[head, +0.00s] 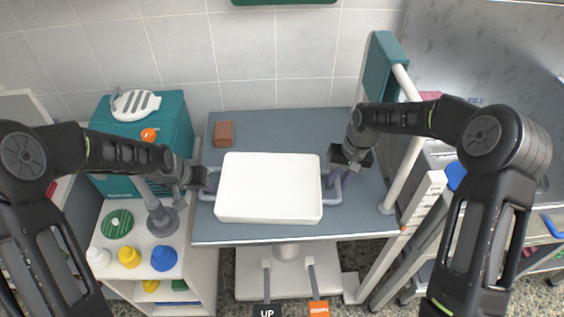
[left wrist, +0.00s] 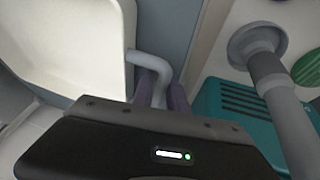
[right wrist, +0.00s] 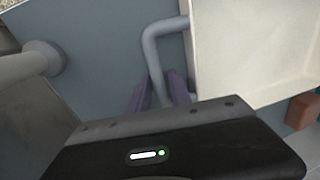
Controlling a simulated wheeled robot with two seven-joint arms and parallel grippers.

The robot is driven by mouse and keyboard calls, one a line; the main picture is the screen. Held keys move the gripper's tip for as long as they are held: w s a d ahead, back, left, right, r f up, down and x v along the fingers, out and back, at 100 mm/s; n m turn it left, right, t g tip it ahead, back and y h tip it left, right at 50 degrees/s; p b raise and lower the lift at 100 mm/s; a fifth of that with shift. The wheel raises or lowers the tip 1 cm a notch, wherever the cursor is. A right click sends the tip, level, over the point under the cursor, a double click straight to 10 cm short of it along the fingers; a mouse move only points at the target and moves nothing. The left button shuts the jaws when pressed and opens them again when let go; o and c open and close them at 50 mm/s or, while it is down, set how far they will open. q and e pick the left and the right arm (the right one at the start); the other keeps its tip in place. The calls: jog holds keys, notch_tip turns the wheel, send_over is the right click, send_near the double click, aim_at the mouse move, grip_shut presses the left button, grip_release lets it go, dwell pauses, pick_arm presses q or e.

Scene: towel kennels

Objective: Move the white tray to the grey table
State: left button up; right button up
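The white tray (head: 268,188) is over the grey table (head: 285,128), empty and roughly level, with a grey handle at each end. I cannot tell whether its base touches the tabletop. My left gripper (head: 210,181) is at the left handle, its purple fingers on either side of the bar; the tray also shows in the left wrist view (left wrist: 75,45). My right gripper (head: 333,178) is at the right handle in the same way, and the tray shows in the right wrist view (right wrist: 250,50). Both grippers look closed on the handles.
A brown block (head: 224,133) lies at the table's back left. A teal box (head: 180,125) and a side cabinet with coloured bottles (head: 130,257) stand on the left. A white post (head: 403,175) rises at the table's right edge. The back of the table is mostly clear.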

pick_arm(q)
jog(key=shift+o, duration=1)
jog(key=shift+a+f, duration=0.1)
jog(key=shift+a, duration=0.05)
pick_arm(e)
jog(key=shift+o, duration=1)
pick_arm(q)
jog(key=shift+a, duration=0.1)
jog(key=shift+s, duration=0.1)
jog(key=shift+a+r, duration=0.15)
jog(key=shift+r, duration=0.25)
jog(key=d+v, duration=0.1)
jog(key=v, duration=0.6)
jog(key=shift+a+r, duration=0.2)
jog(key=shift+a, duration=0.05)
pick_arm(e)
jog(key=shift+a, duration=0.1)
jog(key=shift+r, duration=0.15)
